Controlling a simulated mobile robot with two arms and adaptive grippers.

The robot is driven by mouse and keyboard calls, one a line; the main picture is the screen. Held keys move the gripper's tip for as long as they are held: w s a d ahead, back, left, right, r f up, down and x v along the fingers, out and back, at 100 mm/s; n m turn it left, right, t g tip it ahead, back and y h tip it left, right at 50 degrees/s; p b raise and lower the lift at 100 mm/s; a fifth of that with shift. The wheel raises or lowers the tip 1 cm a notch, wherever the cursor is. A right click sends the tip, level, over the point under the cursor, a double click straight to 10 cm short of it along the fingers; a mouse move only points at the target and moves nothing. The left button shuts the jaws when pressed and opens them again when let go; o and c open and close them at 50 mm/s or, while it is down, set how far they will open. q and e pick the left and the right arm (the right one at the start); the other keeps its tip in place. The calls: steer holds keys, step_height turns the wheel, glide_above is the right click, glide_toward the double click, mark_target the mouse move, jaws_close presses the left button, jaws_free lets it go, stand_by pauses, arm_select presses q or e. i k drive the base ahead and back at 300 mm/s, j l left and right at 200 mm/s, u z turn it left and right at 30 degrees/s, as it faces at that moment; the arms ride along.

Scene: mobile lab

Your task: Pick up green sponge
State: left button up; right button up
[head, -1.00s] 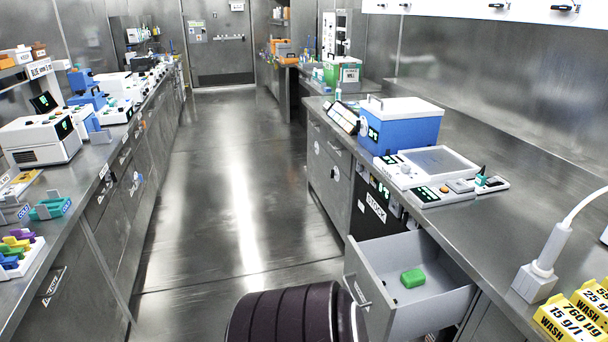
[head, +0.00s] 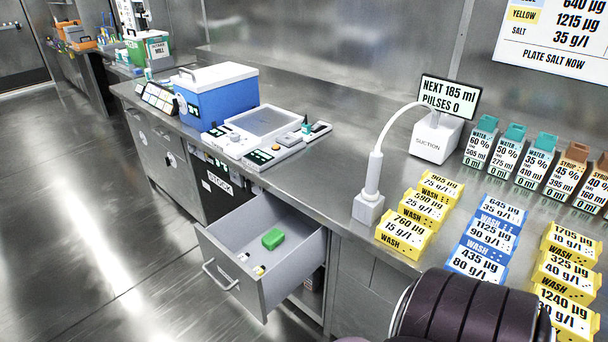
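The green sponge (head: 273,239) is a small green block lying in an open grey drawer (head: 222,254) under the right-hand bench. The drawer is pulled out from the cabinet and the sponge rests on its floor, away from the front panel. A few tiny yellow and white items lie near the drawer's front. A dark ribbed part of my arm shows at the bottom right. Neither of my grippers is in view.
On the bench (head: 330,150) stand a blue box with white lid (head: 217,95), a white flat device (head: 262,137), a suction unit (head: 437,137), yellow wash blocks (head: 403,233) and blue ones (head: 476,262). Open floor (head: 70,220) lies left of the drawer.

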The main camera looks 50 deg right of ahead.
mark_target(276, 237)
steer(key=z, duration=1.4)
steer(key=i+j, duration=0.15)
steer(key=i, duration=0.25)
steer(key=i+j, duration=0.15)
steer(key=i, duration=0.2)
steer(key=j+u, duration=0.05)
